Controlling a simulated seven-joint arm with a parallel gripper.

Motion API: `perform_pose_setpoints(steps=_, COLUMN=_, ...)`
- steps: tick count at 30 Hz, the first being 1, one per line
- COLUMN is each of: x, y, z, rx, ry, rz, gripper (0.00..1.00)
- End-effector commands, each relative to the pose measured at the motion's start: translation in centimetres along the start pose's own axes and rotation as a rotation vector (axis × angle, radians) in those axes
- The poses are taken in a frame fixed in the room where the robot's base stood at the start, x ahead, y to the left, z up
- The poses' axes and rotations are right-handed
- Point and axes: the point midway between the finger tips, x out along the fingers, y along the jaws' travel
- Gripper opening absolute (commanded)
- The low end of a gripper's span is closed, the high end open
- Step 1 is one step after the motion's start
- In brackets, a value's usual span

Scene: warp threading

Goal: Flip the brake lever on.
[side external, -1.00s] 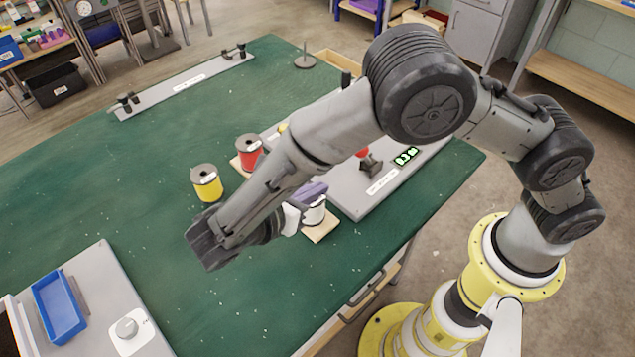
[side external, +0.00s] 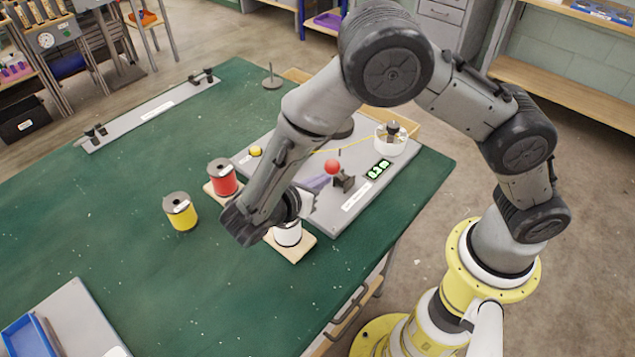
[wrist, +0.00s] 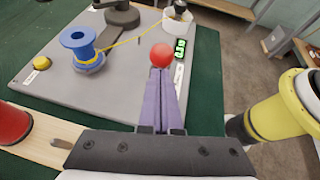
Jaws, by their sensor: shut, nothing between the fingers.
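The brake lever shows as a red ball knob (side external: 332,167) above a dark bracket (side external: 344,181) on the grey machine plate (side external: 345,212). The knob also shows in the wrist view (wrist: 162,55), just beyond my fingertips. My gripper (wrist: 160,84) has purple fingers, shut with nothing between them. In the side view my gripper (side external: 318,183) points at the lever from the left, its tips close to the knob. I cannot tell whether they touch it. The lever's stem is mostly hidden behind the fingers in the wrist view.
A blue spool (wrist: 80,48) with yellow thread and a yellow button (wrist: 41,62) are on the plate. A lit green display (side external: 379,169) is right of the lever. Red (side external: 223,178), yellow (side external: 181,212) and white (side external: 288,234) spools stand nearby on the green table.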

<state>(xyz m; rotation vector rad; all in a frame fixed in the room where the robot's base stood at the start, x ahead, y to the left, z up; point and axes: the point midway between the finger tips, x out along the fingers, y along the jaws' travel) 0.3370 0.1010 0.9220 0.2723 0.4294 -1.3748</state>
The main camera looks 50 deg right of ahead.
Motion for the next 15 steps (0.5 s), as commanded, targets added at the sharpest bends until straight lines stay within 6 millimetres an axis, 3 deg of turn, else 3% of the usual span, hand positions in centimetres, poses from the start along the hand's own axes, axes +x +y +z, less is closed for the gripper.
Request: perform_pose_setpoints(steps=15, x=0.23, y=-0.15, z=0.81, rx=0.009, ry=0.059, rz=0.007, gripper=0.00)
